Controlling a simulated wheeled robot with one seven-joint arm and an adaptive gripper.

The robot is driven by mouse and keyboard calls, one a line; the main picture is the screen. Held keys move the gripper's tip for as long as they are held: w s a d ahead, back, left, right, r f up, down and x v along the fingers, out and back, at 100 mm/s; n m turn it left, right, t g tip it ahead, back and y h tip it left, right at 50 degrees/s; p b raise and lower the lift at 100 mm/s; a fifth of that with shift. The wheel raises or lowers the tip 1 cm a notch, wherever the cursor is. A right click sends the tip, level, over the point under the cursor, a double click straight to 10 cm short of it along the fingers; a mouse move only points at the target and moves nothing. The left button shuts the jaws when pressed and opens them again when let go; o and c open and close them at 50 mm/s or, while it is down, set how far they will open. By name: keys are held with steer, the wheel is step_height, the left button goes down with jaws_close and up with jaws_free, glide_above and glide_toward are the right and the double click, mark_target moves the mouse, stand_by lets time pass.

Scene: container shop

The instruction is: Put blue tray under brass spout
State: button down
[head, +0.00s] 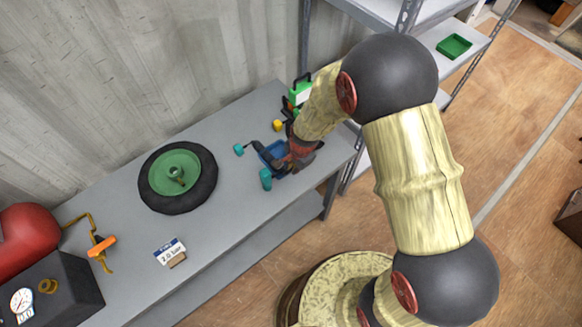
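A small blue tray (272,153) lies on the grey bench, partly hidden by my gripper. My gripper (253,164) is at the tray, with its teal fingertips spread apart on the bench's side of the wrist. No grip on the tray shows; whether the fingers touch it I cannot tell. A brass-coloured round fitting (47,286) sits on a dark box with a gauge at the bench's left end. It may be the brass spout, but it is too small to be sure.
A tyre with a green hub (174,172) lies mid-bench. A green-and-white item (299,94) stands behind my gripper. A green tray (453,46) is on the shelf.

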step_height(320, 180, up, 17)
steer(key=p, duration=0.3)
steer(key=shift+r, duration=0.15)
